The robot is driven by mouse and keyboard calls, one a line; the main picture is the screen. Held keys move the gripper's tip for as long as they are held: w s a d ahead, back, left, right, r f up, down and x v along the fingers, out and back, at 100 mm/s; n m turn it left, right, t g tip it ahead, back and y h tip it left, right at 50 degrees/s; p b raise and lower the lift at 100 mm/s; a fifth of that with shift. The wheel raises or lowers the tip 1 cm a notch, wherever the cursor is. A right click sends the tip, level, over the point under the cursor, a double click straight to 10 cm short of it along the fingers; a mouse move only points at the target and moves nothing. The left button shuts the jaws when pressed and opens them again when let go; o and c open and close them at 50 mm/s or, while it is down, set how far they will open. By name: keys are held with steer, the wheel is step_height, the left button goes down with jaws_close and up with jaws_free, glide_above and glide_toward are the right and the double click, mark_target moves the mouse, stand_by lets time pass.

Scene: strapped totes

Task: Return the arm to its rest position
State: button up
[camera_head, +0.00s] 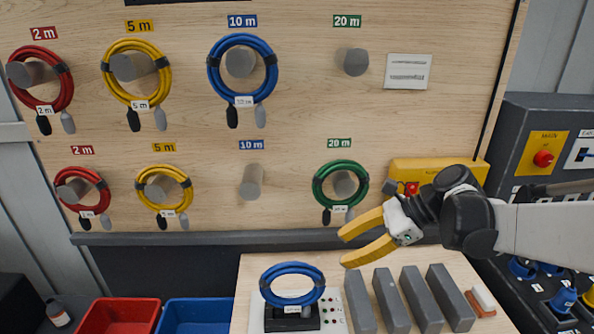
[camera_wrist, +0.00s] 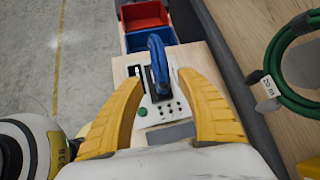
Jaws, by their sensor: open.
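My gripper (camera_head: 345,247) has yellow fingers that are spread apart, with nothing between them. In the head view it is at the right, in front of the lower part of the pegboard and above the wooden table (camera_head: 262,262). In the wrist view my gripper (camera_wrist: 165,95) points toward a coiled blue cable (camera_wrist: 157,62) that is beyond its fingertips. In the head view the blue cable (camera_head: 291,266) rests on a black stand on a small panel (camera_head: 331,309), left of and below the fingers. The arm reaches in from the right edge.
The pegboard (camera_head: 300,120) carries red, yellow, blue and green cable coils; the upper 20 m peg (camera_head: 356,62) and lower 10 m peg (camera_head: 252,180) are bare. Several grey blocks (camera_head: 391,300) lie below my gripper. Red (camera_head: 118,315) and blue (camera_head: 194,315) bins stand left. A dark cabinet (camera_head: 515,130) is right.

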steer(key=s+d+f+n+t+h+b, duration=0.1)
steer(key=s+f+n+t+h+b, duration=0.1)
steer(key=s+n, duration=0.5)
steer(key=s+d+f+n+t+h+b, duration=0.2)
steer(key=s+f+n+h+b, duration=0.2)
steer(key=n, duration=0.7)
steer(key=s+f+h, duration=0.2)
steer(key=s+h, duration=0.1)
steer(key=shift+s+d+n+t+b, duration=0.15)
steer(key=shift+s+n+t+b, duration=0.15)
steer(key=shift+s+n+b, duration=0.1)
